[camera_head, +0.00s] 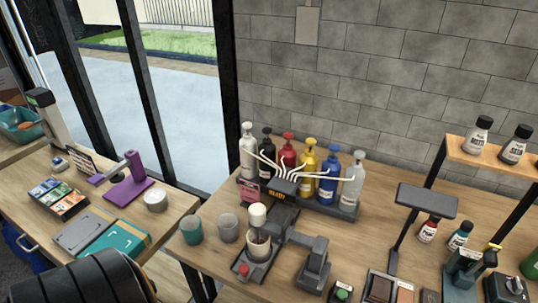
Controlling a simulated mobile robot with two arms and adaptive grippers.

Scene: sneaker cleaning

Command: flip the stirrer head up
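A dark grey machine that looks like the stirrer (282,220) stands on the wooden table, right of centre. A cup (259,246) with a brownish content sits on its base, behind a red button (244,268). A white rounded piece (257,214) stands just above and behind the cup. A dark grey jointed piece (314,262) stands to the right of the cup, with an arm reaching toward the machine. Which part is the stirrer head, and how it is tilted, I cannot tell for sure. Neither of my grippers is in view.
Several pump bottles (327,177) with white tubes stand behind the machine. Two cups, one teal (191,230) and one grey (228,228), stand to its left. A green button box (341,293) and a dark lamp-like stand (427,201) are to the right. A purple stand (129,184) is on the left table.

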